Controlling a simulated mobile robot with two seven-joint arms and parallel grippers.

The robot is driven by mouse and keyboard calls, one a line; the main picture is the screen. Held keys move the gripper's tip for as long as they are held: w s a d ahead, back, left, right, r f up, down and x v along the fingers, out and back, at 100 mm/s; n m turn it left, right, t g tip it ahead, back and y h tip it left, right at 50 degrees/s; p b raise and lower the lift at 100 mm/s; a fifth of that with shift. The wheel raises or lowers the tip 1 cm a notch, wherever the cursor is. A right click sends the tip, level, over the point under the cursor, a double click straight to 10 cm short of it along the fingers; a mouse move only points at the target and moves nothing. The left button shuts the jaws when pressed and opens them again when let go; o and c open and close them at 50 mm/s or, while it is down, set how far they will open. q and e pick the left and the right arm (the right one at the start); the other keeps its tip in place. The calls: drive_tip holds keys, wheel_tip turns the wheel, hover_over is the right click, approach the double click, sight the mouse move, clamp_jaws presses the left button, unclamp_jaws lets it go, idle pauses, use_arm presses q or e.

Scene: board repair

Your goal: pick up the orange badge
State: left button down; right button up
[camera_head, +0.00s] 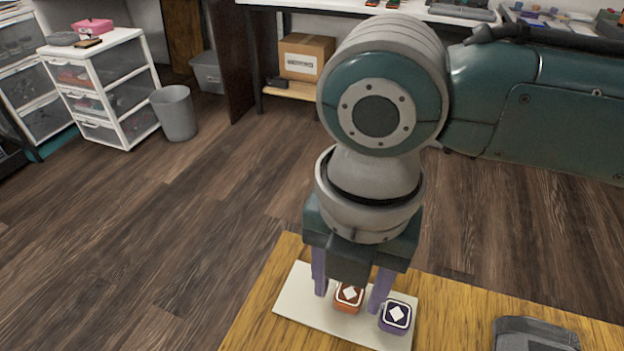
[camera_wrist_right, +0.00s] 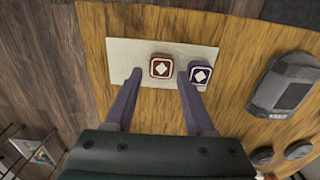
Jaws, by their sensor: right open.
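The orange badge (camera_head: 348,297) is a small rounded block with a white diamond on top. It sits on a cream board (camera_head: 297,306) on the wooden table, and it also shows in the right wrist view (camera_wrist_right: 160,66). A dark purple badge (camera_head: 395,316) with the same diamond sits to its right, also in the wrist view (camera_wrist_right: 201,73). My right gripper (camera_head: 348,290) is open, its fingers pointing down on either side of the orange badge in the head view. In the wrist view its right fingertip is close to the purple badge. Contact cannot be told. My left gripper is not in view.
A dark grey device (camera_head: 535,335) lies on the table (camera_head: 470,310) to the right. The table's left edge is close to the board. On the floor behind stand a grey bin (camera_head: 175,113) and a white drawer unit (camera_head: 100,85).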

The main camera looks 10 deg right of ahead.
drive_tip(key=shift+f, duration=0.75)
drive_tip(key=shift+d, duration=0.1)
clamp_jaws()
